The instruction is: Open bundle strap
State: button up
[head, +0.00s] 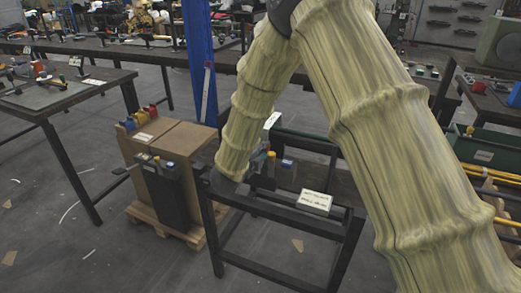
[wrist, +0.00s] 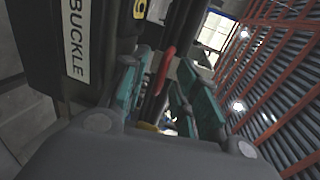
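My gripper (wrist: 167,72) shows in the wrist view with its two teal-padded fingers apart. A red lever-like piece (wrist: 165,68) lies between the fingers, closer to the left one; I cannot tell whether it touches. A black box labelled BUCKLE (wrist: 77,40) is left of the fingers. In the head view my sleeved arm reaches down to the black stand (head: 283,213), and the gripper is mostly hidden at its end. Small yellow (head: 270,158) and blue (head: 288,163) parts show just right of it. The strap itself cannot be made out clearly.
A cardboard box (head: 190,138) on a wooden pallet (head: 158,220) stands left of the stand, with a dark panel on its front. A white labelled block (head: 314,202) sits on the stand. A blue post (head: 199,60) rises behind.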

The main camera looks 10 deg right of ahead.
jog(key=shift+w+d+f, duration=0.15)
jog(key=shift+w+d, duration=0.2)
jog(key=shift+w, duration=0.05)
grip_shut()
jog(key=shift+r+g+p, duration=0.25)
jog(key=shift+g+p, duration=0.05)
jog(key=shift+p, duration=0.2)
